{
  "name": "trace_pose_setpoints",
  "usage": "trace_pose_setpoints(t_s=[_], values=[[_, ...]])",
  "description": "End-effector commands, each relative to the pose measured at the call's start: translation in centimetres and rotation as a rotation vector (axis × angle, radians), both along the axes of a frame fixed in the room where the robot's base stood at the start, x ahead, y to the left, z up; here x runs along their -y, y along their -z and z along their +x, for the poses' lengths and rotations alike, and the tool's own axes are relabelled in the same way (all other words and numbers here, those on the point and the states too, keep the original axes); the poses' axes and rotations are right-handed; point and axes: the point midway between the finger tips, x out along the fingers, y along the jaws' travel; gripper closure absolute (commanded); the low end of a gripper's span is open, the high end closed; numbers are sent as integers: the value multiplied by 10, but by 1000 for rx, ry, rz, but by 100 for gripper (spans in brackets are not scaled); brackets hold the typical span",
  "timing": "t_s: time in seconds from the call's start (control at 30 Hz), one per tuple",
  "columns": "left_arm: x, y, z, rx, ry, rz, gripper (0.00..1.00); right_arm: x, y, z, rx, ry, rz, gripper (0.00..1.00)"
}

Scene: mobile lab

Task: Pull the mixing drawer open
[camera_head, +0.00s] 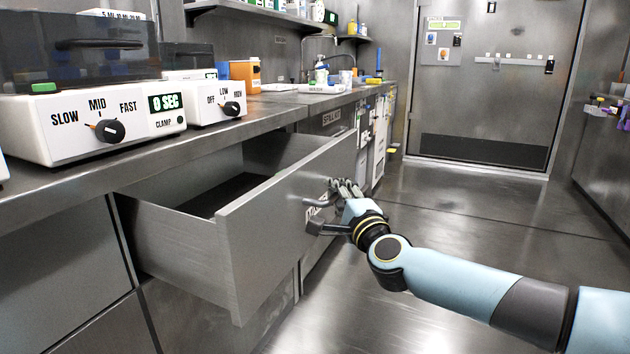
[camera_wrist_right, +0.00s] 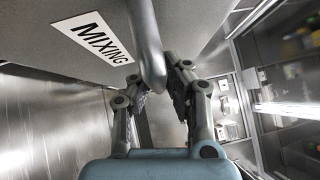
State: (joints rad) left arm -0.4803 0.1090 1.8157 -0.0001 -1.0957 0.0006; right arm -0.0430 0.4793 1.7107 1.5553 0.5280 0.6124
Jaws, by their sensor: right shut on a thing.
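The mixing drawer (camera_head: 275,215) is a grey metal drawer standing well open below the counter, its dark inside showing from above. Its front carries a bar handle (camera_head: 318,201), and the label MIXING (camera_wrist_right: 92,38) reads clearly in the right wrist view. My right gripper (camera_head: 335,205) is at the handle and shut on it. In the right wrist view the handle bar (camera_wrist_right: 147,45) runs down between the two fingers of the gripper (camera_wrist_right: 160,85). My left gripper is not in view.
On the counter (camera_head: 265,118) stand a white device (camera_head: 95,125) with a SLOW-MID-FAST knob and a smaller device (camera_head: 205,100). Other drawers and cabinets line the counter farther back. The floor (camera_head: 470,230) to the right is clear up to a metal door (camera_head: 485,90).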

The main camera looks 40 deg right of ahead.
Motion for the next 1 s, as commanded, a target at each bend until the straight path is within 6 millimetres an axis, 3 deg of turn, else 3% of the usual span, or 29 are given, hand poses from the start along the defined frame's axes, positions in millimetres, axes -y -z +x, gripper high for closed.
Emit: trace_pose_setpoints(t_s=[0.2, 0.63, 0.67, 0.83, 1.0], values=[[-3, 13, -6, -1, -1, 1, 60, 6, 5, -18, -10, -4, 8, 100], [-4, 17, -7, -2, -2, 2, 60, 7, 8, -22, -13, -4, 9, 100], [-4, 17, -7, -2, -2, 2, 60, 7, 8, -22, -13, -4, 9, 88], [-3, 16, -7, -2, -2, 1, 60, 7, 6, -21, -10, -3, 7, 66], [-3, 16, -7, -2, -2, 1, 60, 7, 4, -20, -7, -2, 5, 64]])
